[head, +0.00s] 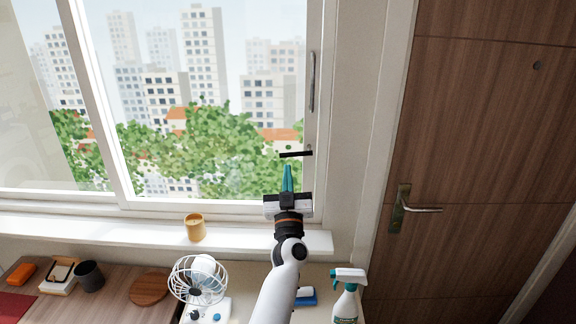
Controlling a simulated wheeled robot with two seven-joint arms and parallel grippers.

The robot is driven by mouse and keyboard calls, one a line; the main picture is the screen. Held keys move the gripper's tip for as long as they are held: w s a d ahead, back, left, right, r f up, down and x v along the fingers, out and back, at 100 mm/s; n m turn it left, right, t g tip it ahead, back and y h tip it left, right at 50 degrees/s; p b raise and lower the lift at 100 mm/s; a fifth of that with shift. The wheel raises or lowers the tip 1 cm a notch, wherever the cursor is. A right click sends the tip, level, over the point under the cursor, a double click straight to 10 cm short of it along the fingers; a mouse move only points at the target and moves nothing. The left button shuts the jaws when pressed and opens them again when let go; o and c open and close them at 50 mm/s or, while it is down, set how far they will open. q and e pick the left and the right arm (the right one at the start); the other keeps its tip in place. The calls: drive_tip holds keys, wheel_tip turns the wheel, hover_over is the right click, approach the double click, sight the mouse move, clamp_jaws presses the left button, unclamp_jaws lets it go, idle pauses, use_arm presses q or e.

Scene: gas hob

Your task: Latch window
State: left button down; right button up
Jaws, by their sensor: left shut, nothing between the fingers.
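The window (214,206) fills the upper left of the head view, with a white frame and a sliding pane. A long grey vertical handle (311,82) is on its right frame. Below the handle, a black latch lever (295,154) lies nearly level, sticking out to the left from the right frame. My left gripper (287,168) points up, its teal fingers shut and empty, with the tips just below the lever. I cannot tell whether the tips touch it. My right gripper is out of view.
A yellow-brown cup (195,227) stands on the white sill (120,234). Below are a fan (198,280), a spray bottle (346,298), a dark cup (89,275) and a round wooden board (149,289). A wooden door (470,130) with a lever handle (418,209) is at right.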

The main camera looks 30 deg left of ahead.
sight(289, 156)
use_arm(q)
drive_tip(key=w+a+b, duration=0.1)
drive_tip(key=w, duration=0.1)
drive_tip(key=w+a+r+b, duration=0.1)
drive_tip(key=w+a+b, duration=0.2)
drive_tip(key=w+b, duration=0.1)
drive_tip(key=w, duration=0.1)
drive_tip(key=shift+w+a+r, duration=0.1)
drive_tip(key=shift+a+r, duration=0.25)
drive_tip(key=shift+w+f+b, duration=0.2)
drive_tip(key=shift+f+b, duration=0.25)
drive_tip(key=shift+b, duration=0.4)
drive_tip(key=shift+a, duration=0.1)
